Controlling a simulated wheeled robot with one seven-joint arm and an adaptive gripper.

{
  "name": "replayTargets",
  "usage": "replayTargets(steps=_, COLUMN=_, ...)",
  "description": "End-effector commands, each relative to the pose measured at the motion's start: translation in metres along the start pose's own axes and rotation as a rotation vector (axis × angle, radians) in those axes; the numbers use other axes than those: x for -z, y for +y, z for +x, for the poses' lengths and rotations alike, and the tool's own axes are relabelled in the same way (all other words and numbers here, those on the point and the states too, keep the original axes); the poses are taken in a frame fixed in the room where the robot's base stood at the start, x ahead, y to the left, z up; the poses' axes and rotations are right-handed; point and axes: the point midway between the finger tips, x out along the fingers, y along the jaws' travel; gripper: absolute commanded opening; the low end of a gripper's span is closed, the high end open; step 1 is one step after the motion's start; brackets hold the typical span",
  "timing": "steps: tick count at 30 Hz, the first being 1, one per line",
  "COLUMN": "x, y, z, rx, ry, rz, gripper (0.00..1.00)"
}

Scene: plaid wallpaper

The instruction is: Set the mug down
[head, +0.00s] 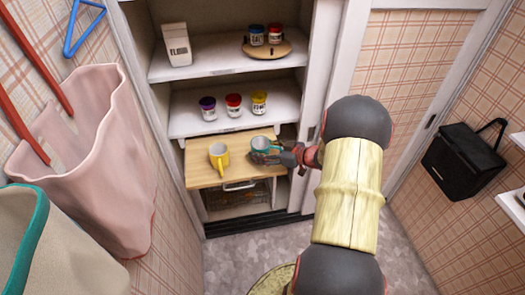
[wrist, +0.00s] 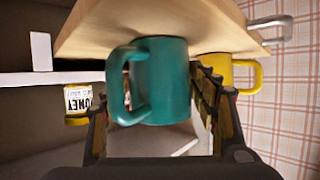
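The teal mug (head: 262,144) is at the right part of a pull-out wooden board (head: 205,179). My gripper (head: 278,157) reaches in from the right and is shut on it. The wrist view is upside down; there the teal mug (wrist: 162,80) sits between my two fingers (wrist: 150,112), its handle toward the left finger. The mug is about upright, its base at or just over the board (wrist: 105,28); I cannot tell whether they touch. A yellow mug (head: 219,158) stands on the board to the left.
Above the board, a shelf holds several jars (head: 233,104). The top shelf holds a flour carton (head: 177,45) and jars on a round tray (head: 268,49). A wire basket (head: 245,188) is below the board. The board's front left is bare. A pink bag (head: 92,160) hangs at left.

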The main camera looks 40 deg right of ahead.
Motion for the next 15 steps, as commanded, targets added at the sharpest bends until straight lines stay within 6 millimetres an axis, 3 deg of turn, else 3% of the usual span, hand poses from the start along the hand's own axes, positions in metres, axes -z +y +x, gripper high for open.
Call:
replayTargets(steps=7, x=0.0005, y=0.0001, z=-0.0002, rx=0.000, ry=0.000, rz=0.000, gripper=0.74)
replayTargets(steps=15, x=0.0006, y=0.0001, z=-0.0002, rx=0.000, ry=0.000, rz=0.000, gripper=0.74)
